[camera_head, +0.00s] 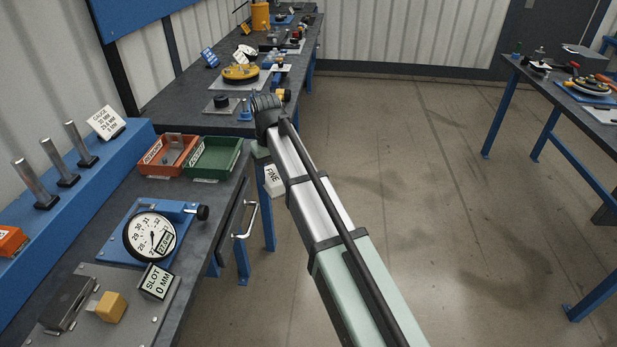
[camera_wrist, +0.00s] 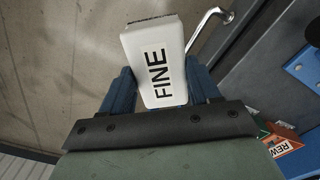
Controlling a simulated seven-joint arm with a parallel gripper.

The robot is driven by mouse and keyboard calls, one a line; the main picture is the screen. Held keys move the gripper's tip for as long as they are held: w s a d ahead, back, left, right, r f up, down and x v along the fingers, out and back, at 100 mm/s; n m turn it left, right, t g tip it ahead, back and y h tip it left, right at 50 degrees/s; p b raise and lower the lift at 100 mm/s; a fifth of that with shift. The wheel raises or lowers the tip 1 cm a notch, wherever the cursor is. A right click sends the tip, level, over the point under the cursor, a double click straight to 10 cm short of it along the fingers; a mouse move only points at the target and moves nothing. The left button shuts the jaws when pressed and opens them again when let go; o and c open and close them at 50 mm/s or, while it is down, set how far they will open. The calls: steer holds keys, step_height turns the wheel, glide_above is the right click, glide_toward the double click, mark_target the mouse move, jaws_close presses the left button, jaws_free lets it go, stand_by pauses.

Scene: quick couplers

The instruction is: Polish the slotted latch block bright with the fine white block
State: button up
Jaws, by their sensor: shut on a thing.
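The fine white block (camera_wrist: 155,50), lettered FINE, is between the blue fingers of my gripper (camera_wrist: 160,90), which is shut on it. In the head view the white block (camera_head: 274,181) shows beside my arm, right of the near bench's edge and apart from the bench top. My fingers are hidden there. A dark grey block (camera_head: 69,301), which looks like the slotted latch block, sits on a grey plate (camera_head: 128,334) at the near left, well away from my gripper. Its slot cannot be made out clearly. A yellow block (camera_head: 111,307) is beside it.
An orange tray (camera_head: 150,172) and a green tray (camera_head: 213,174) are farther back. A drawer handle (camera_head: 248,219) juts from the bench. Open floor lies right.

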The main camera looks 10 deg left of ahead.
steer(key=s+a+r+n, duration=0.25)
steer(key=s+a, duration=0.35)
steer(key=a, duration=0.6)
steer(key=s+a+r+n, duration=0.25)
steer(key=s+a, duration=0.25)
steer(key=a, duration=0.7)
steer(key=s+a+r+n, duration=0.25)
steer(key=s+a, duration=0.35)
steer(key=a, duration=0.6)
steer(key=s+a+m, duration=0.1)
steer(key=s+a, duration=0.2)
steer(key=s, duration=1.9)
steer(key=shift+s+r, duration=0.2)
steer(key=shift+r, duration=0.1)
steer(key=shift+f, duration=2.75)
steer(key=shift+f, duration=0.8)
steer(key=shift+r, duration=0.15)
